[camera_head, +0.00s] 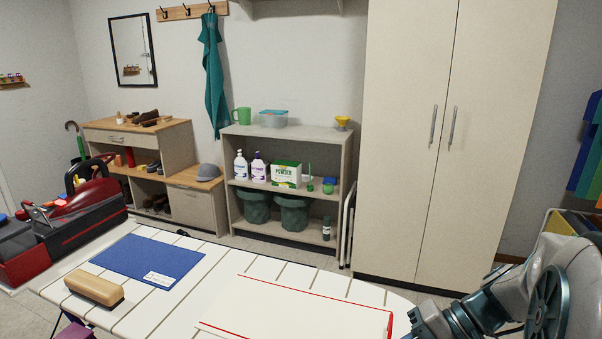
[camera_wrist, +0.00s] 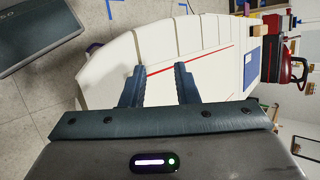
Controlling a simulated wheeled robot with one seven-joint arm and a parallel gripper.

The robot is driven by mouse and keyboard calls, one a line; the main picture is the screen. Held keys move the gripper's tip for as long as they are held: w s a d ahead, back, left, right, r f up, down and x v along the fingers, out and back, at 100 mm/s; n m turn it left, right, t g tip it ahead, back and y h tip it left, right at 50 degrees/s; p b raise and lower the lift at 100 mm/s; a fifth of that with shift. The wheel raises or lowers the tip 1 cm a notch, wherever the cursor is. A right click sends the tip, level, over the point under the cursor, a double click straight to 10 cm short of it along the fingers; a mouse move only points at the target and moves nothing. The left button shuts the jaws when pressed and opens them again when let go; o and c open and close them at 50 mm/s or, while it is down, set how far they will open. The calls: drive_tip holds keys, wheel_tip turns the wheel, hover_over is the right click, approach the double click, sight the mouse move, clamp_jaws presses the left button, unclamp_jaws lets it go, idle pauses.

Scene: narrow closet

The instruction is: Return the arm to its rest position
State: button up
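My arm (camera_head: 545,295) is at the lower right of the head view, beside the right end of the slatted white table. My gripper (camera_wrist: 159,72) shows in the wrist view with its two dark fingers apart and nothing between them. The white tabletop (camera_wrist: 110,65) lies beyond the fingers, with a red line on its surface. The fingertips are not clearly seen in the head view.
On the table (camera_head: 150,310) are a blue mat (camera_head: 148,259), a wooden-backed brush (camera_head: 94,289) and a red-edged white board (camera_head: 300,307). A tall closed cabinet (camera_head: 445,130) stands behind. A shelf unit (camera_head: 345,160) holds bottles and bins. A red machine (camera_head: 85,215) is at left.

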drive_tip(key=s+a+r+n+t+h+p, duration=0.1)
drive_tip(key=s+r+n+t+h+p, duration=0.1)
drive_tip(key=r+h+p, duration=0.6)
drive_tip(key=shift+s+a+r+n+t+h, duration=0.25)
drive_tip(key=shift+s+n+t+h, duration=0.25)
drive_tip(key=shift+h, duration=0.4)
drive_tip(key=shift+s, duration=0.1)
